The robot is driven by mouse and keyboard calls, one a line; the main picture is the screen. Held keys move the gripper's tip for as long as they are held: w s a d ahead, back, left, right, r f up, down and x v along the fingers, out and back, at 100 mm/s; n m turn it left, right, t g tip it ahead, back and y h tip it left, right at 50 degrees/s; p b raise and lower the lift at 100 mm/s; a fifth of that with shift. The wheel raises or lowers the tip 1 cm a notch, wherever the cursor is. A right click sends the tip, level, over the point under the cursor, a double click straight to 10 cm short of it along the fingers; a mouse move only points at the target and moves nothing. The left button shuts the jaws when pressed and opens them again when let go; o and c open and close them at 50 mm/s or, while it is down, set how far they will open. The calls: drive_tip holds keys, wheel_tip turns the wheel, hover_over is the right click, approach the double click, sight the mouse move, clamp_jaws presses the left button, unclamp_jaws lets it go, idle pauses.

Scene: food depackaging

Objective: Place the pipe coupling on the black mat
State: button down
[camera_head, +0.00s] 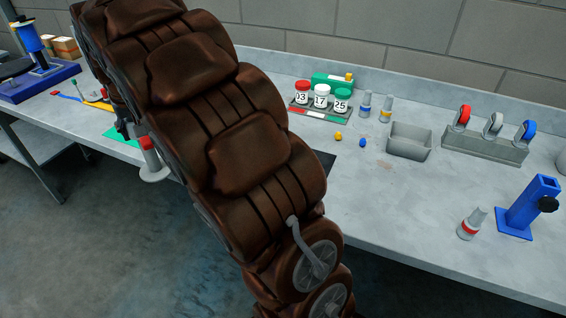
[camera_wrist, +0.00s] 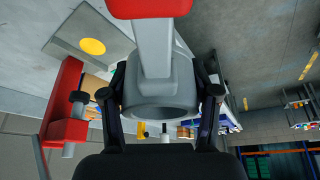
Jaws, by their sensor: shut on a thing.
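The pipe coupling, a grey piece with a wide round end, a narrower stem and red at its far end, fills the middle of the wrist view (camera_wrist: 155,48). My gripper (camera_wrist: 159,93) is shut on its wide grey end, one black finger on each side. In the head view, a grey and red piece (camera_head: 153,172) shows at the left edge of my arm, by the bench's front edge. My arm hides most of the gripper there. The black mat (camera_head: 326,160) shows only as a dark strip right of my arm; the arm hides the rest.
Right of my arm on the grey bench are a rack of numbered jars (camera_head: 318,103), banded grey pieces (camera_head: 386,109), a grey tray (camera_head: 409,143), a tape holder (camera_head: 485,145) and a blue stand (camera_head: 519,215). A green mat (camera_head: 124,143) lies left of my arm.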

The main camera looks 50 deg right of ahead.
drive_tip(key=s+d+r+n+b, duration=0.2)
drive_tip(key=s+d+r, duration=0.1)
drive_tip(key=s+d, duration=1.25)
drive_tip(key=s+d+n+y+b, duration=0.1)
drive_tip(key=s+d, duration=0.2)
drive_tip(key=s, duration=0.3)
drive_tip(key=s+d+f+n+y, duration=0.1)
drive_tip(key=s+d+n, duration=0.15)
drive_tip(key=s, duration=0.45)
drive_tip(key=s+d+n+b, duration=0.1)
drive_tip(key=s+d, duration=0.3)
drive_tip(key=s, duration=0.2)
drive_tip(key=w+f+p, duration=0.2)
drive_tip(key=w+p, duration=0.1)
drive_tip(key=w, duration=0.4)
drive_tip(key=w+d+f+p, duration=0.1)
drive_tip(key=w+f+p, duration=0.2)
drive_tip(key=w, duration=0.5)
drive_tip(key=shift+y+p, duration=0.3)
drive_tip(key=shift+p, duration=0.35)
drive_tip(key=shift+w+f, duration=0.15)
drive_tip(key=shift+f, duration=0.05)
drive_tip(key=shift+c, duration=1.3)
unclamp_jaws()
